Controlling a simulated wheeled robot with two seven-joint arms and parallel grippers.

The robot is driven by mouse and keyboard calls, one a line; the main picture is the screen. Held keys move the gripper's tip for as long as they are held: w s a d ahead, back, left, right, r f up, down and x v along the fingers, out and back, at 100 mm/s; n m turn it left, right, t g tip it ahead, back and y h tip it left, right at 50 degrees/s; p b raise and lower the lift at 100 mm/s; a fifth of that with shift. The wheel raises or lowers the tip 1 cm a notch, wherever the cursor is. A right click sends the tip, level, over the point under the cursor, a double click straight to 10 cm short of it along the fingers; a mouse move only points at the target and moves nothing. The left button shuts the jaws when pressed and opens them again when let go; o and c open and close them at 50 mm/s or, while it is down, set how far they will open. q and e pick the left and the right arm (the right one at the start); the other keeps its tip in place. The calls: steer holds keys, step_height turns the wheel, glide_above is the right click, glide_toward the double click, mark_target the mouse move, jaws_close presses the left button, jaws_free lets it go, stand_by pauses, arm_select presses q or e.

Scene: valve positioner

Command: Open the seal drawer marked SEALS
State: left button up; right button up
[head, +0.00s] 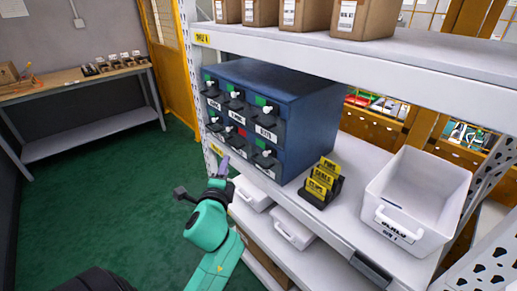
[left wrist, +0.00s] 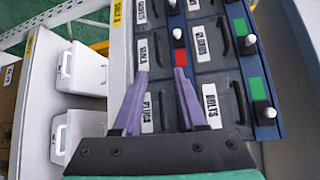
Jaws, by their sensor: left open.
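A blue cabinet (head: 300,100) with two rows of dark drawers stands on the shelf. Each drawer has a white label, a dark handle and a coloured patch with a white knob. In the left wrist view the BOLTS label (left wrist: 210,105) is readable; the label beside the red patch (left wrist: 179,58) may read SEALS, but is blurred. The red-patch drawer (left wrist: 158,48) is in the middle of the lower row. My left gripper (head: 222,164) is open in front of the lower row. Its purple fingers (left wrist: 160,75) point toward the red-patch drawer, with nothing between them. My right gripper is not in view.
A white bin (head: 415,200) and a black holder with yellow cards (head: 322,183) stand right of the cabinet. White containers (head: 293,228) sit below the shelf. Cardboard boxes (head: 365,15) stand above. A workbench (head: 75,80) is far left, with open green floor between.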

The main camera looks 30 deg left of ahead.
arm_select(q)
steer(key=p, duration=0.1)
glide_toward(232, 145)
steer(key=w+a, duration=0.1)
steer(key=x, duration=0.7)
steer(key=shift+w+f, duration=0.15)
steer(key=shift+w, duration=0.05)
steer(key=shift+w+a+f, duration=0.1)
steer(key=shift+w+a, duration=0.1)
steer(key=shift+w, duration=0.1)
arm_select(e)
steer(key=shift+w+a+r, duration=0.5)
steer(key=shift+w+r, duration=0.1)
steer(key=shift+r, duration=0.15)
arm_select(q)
jaws_close()
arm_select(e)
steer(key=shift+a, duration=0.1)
